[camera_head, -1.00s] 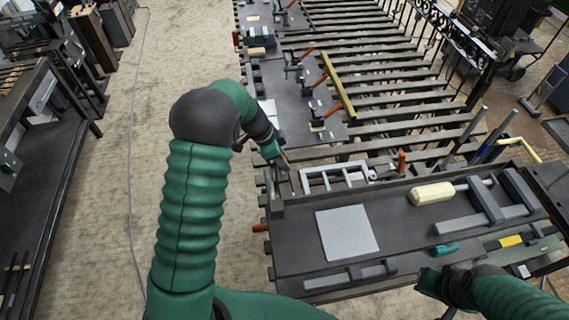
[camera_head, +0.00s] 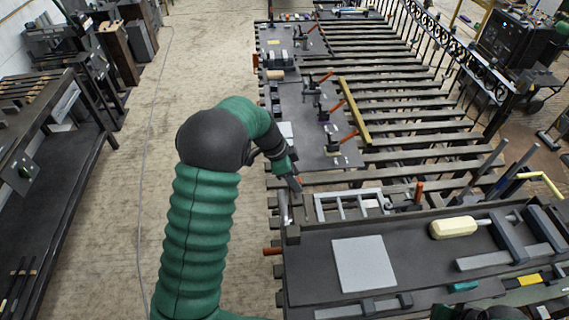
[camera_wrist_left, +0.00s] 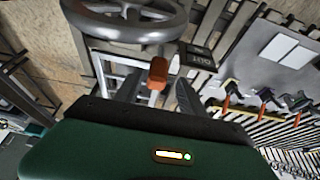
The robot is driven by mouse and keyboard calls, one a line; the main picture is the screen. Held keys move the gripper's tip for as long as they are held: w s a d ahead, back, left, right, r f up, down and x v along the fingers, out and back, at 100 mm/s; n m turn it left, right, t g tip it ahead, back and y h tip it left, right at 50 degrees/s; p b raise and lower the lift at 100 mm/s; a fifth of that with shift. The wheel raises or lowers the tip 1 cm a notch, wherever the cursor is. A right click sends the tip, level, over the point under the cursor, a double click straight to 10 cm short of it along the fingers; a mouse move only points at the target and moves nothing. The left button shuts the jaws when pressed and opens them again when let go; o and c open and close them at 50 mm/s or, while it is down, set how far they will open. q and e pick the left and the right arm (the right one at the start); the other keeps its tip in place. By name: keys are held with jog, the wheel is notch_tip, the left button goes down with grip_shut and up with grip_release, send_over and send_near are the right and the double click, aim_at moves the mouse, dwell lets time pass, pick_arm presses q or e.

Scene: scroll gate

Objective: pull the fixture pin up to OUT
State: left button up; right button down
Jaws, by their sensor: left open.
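In the left wrist view an orange-brown grip (camera_wrist_left: 158,73), which looks like the fixture pin's handle, stands between my left gripper's fingers (camera_wrist_left: 158,92). The fingers are apart, and I see no clear contact. A dark plate marked OUT (camera_wrist_left: 197,57) lies just beyond, to the right. In the head view my left gripper (camera_head: 297,184) points down over the near-left corner of the slatted table, with a small orange part at its tip. The pin's lower part is hidden. Part of my right arm shows at the bottom edge; its jaws cannot be made out.
A grey handwheel (camera_wrist_left: 125,20) is close above the fingers in the wrist view. A dark bench (camera_head: 310,270) with a light grey plate (camera_head: 364,263) and a cream-handled tool (camera_head: 453,228) is in front. A grey frame (camera_head: 350,205) lies right of the gripper. Orange-handled clamps (camera_head: 335,140) stand farther back.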

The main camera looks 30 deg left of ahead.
pick_arm(q)
jog(key=b+v, duration=0.4)
jog(key=v, duration=1.1)
jog(key=shift+s+a, duration=0.25)
jog(key=shift+s+d, duration=0.1)
